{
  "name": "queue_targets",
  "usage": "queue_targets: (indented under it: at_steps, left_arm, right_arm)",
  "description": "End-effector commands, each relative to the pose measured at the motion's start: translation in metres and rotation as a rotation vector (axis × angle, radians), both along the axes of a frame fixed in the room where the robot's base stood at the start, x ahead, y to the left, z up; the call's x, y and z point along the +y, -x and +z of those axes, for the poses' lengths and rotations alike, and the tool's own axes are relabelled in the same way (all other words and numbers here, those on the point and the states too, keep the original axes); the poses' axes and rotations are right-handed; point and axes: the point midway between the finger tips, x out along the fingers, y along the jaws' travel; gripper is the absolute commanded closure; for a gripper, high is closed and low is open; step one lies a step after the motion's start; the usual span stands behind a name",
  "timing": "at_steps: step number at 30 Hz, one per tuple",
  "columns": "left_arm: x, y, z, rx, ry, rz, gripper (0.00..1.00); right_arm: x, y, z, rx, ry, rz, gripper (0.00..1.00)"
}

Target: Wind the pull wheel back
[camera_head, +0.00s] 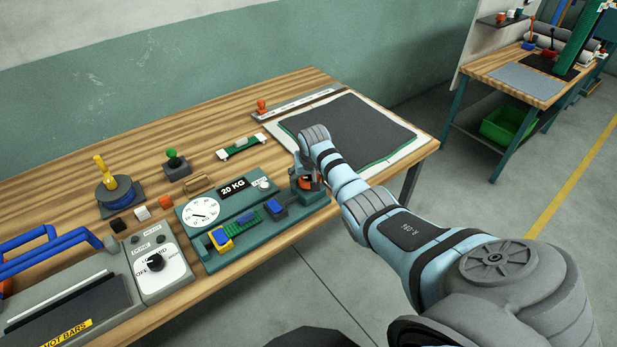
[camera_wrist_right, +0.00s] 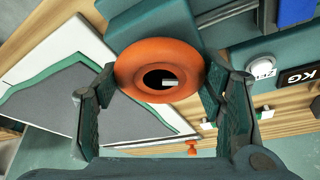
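The pull wheel (camera_wrist_right: 160,70) is an orange ring with a dark hub. In the right wrist view it lies between the two fingers of my right gripper (camera_wrist_right: 158,85), and both fingertips appear to touch its rim on opposite sides. In the head view only a bit of the orange wheel (camera_head: 306,183) shows at the right end of the green pull tester (camera_head: 240,245), under my right gripper (camera_head: 303,178). The tester has a white dial (camera_head: 201,212) and a 20 KG label. My left gripper is not in view.
A grey cutting mat (camera_head: 345,130) lies behind my right wrist. A sealer control box (camera_head: 158,270) and blue handles (camera_head: 40,250) stand at left. A green-knobbed lever (camera_head: 173,158) and yellow-handled tool (camera_head: 105,175) stand behind the tester. The floor right of the bench is clear.

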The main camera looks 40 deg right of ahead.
Motion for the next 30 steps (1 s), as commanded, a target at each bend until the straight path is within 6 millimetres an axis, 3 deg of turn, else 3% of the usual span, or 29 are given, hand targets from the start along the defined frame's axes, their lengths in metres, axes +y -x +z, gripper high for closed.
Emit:
queue_targets:
  at_steps: [3,14,23,30]
  left_arm:
    - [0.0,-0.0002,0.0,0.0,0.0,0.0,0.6]
    - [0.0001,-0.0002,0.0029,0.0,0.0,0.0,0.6]
    - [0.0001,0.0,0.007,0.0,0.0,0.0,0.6]
    - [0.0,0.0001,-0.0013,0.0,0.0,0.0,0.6]
  right_arm:
    - [0.0002,0.0,0.0,-0.001,-0.001,-0.001,0.65]
    - [-0.0003,0.0002,0.0005,-0.001,-0.001,0.062,0.65]
    - [-0.0005,-0.0001,0.0006,-0.001,-0.002,0.264,0.65]
    - [-0.0009,-0.0007,-0.0012,-0.002,-0.001,0.488,0.65]
